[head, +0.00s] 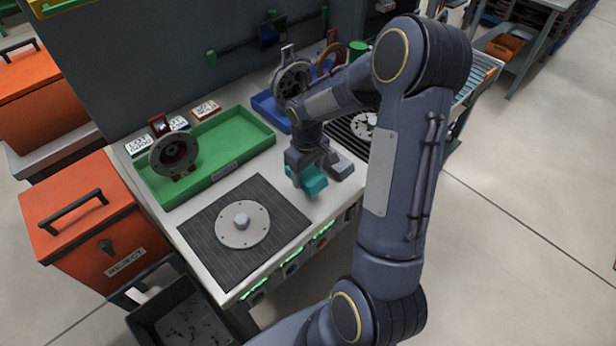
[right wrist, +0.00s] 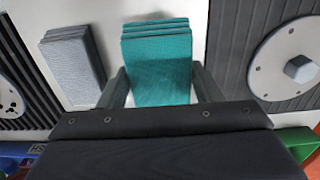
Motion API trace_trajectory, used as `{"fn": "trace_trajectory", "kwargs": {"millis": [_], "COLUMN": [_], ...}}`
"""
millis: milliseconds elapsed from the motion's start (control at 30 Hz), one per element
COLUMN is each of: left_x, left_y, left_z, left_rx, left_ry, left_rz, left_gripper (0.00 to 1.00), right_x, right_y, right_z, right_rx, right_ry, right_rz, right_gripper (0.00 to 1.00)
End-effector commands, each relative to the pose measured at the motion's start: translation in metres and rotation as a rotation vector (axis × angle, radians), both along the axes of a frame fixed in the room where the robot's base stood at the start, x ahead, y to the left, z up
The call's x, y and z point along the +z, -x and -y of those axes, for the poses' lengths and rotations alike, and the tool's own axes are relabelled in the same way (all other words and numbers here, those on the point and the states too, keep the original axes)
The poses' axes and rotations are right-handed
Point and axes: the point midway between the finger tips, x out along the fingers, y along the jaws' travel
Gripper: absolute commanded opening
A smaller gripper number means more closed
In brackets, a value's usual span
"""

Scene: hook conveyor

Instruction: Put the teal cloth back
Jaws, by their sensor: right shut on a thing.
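The teal cloth (head: 311,181) is a folded stack at the front of the white bench, between the two dark mats. In the right wrist view the teal cloth (right wrist: 157,60) fills the gap between the fingers of my right gripper (right wrist: 160,88). My right gripper (head: 306,165) is shut on it, pointing down. I cannot tell whether the cloth rests on the bench or hangs just above it. My left gripper is not in view.
A folded grey cloth (right wrist: 73,64) lies beside the teal one. A ribbed mat (head: 215,250) carries a round metal plate (head: 241,238). A green tray (head: 245,145) with a dark ring part (head: 175,152) is behind. An orange reject bin (head: 90,225) stands left.

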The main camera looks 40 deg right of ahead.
Motion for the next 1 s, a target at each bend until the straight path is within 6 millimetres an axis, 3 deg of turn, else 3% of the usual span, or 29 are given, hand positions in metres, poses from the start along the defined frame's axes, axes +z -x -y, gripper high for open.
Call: {"fn": "trace_trajectory", "kwargs": {"millis": [167, 400, 767, 800, 933, 1000], "left_x": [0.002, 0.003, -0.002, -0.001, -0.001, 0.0], "left_y": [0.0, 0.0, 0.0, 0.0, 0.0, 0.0], "left_z": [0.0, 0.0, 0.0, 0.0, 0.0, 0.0], "left_rx": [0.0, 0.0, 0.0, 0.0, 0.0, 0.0], "left_ry": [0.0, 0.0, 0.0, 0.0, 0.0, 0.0], "left_rz": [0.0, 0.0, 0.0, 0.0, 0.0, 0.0], "left_gripper": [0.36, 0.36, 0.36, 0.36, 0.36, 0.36], "right_x": [-0.009, -0.04, -0.045, -0.044, -0.043, -0.043], "right_y": [-0.004, -0.005, -0.005, -0.005, -0.005, -0.005], "right_z": [0.006, 0.007, 0.007, 0.007, 0.007, 0.007], "right_rx": [-0.001, 0.0, 0.0, 0.0, 0.0, 0.0], "right_ry": [0.0, 0.0, 0.001, 0.001, 0.0, 0.0], "right_rz": [-0.001, -0.001, 0.002, 0.002, 0.001, 0.001], "right_gripper": [0.4, 0.4, 0.4, 0.63, 0.8, 0.8]}}
